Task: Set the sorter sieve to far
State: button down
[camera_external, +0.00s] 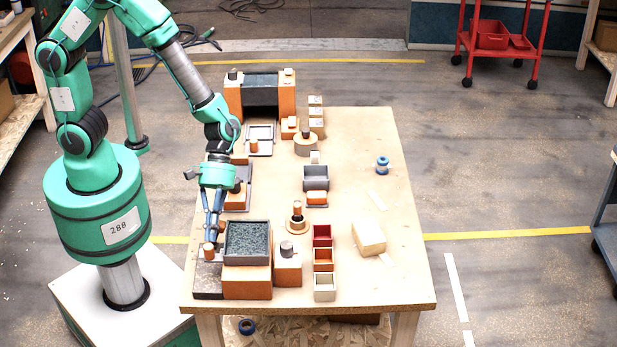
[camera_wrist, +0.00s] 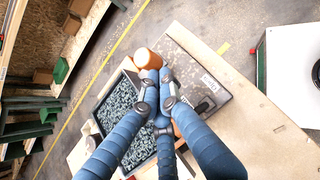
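The sorter that I take to be the task's is an orange-sided box with a tray of dark grey granules (camera_external: 247,240) at the table's front left. The tray also shows in the wrist view (camera_wrist: 118,108). Beside it lies a flat grey plate (camera_external: 208,281) with a short orange knob (camera_external: 210,250) at its far end. In the wrist view the knob (camera_wrist: 148,58) is just beyond my fingertips. My gripper (camera_external: 212,238) points down at the knob, its blue fingers (camera_wrist: 157,80) close together. Whether they touch or hold the knob is unclear.
A dark-topped orange block (camera_external: 288,264) stands right of the sorter, then red, orange and white bins (camera_external: 323,260). A pale wooden block (camera_external: 369,237) and a blue spool (camera_external: 382,165) lie farther right. Other orange stations stand behind. The table's right side is mostly clear.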

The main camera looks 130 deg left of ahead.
aim_at(209, 245)
dwell(0.4)
jog(key=shift+w+d, duration=1.65)
jog(key=shift+d, duration=0.05)
jog(key=p+v, duration=0.7)
jog(key=v, duration=0.2)
jog(key=shift+s+a+r, duration=0.2)
jog(key=shift+a+r, duration=0.05)
jog(key=shift+a, duration=0.05)
